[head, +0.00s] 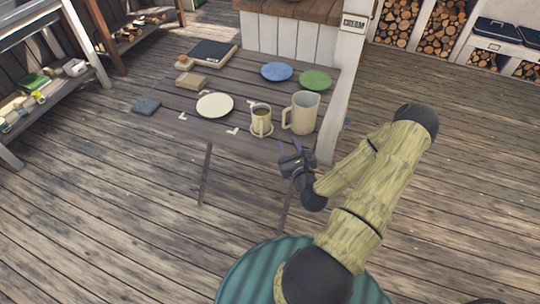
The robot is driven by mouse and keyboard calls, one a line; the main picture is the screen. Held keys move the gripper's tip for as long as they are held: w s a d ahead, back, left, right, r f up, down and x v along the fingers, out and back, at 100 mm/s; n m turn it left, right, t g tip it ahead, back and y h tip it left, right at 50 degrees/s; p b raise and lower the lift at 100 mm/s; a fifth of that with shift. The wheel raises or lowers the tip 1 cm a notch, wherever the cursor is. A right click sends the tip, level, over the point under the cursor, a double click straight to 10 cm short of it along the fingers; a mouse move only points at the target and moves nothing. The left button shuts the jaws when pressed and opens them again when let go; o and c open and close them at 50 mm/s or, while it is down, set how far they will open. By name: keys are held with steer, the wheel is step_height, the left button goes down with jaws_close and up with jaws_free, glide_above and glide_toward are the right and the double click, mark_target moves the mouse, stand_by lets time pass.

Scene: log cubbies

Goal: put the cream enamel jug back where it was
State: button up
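The cream enamel jug (304,113) stands upright at the right end of the grey plank table, near the white post. Its handle faces left, toward a cream mug (261,121) with dark contents on a small round coaster. My gripper (289,151) is just in front of the table's near edge, below the jug in the picture and apart from it. It holds nothing that I can see. Its fingers are too small and dark to tell how far apart they are.
A post (342,75) bears a "CREAM" sign (354,22).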

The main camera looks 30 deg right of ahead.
steer(key=a+n+g+y, duration=0.5)
steer(key=a+n+g, duration=0.5)
steer(key=n, duration=1.1)
steer(key=s+a+r+n+g, duration=0.2)
steer(key=s+a+r+n, duration=0.2)
steer(key=s+r+n, duration=0.2)
steer(key=s+a+r+n+g+h, duration=0.1)
steer(key=s+a+r+n+g, duration=0.1)
steer(key=s+a+r+n, duration=0.3)
step_height(320, 180, up, 2)
steer(key=n, duration=0.4)
steer(key=shift+s+a+r+n+h, duration=0.2)
steer(key=shift+s+a+n+h, duration=0.1)
steer(key=shift+s, duration=0.05)
steer(key=shift+w, duration=0.2)
steer(key=shift+s+d, duration=0.1)
steer(key=shift+d, duration=0.05)
steer(key=shift+s+a, duration=0.1)
steer(key=shift+a, duration=0.1)
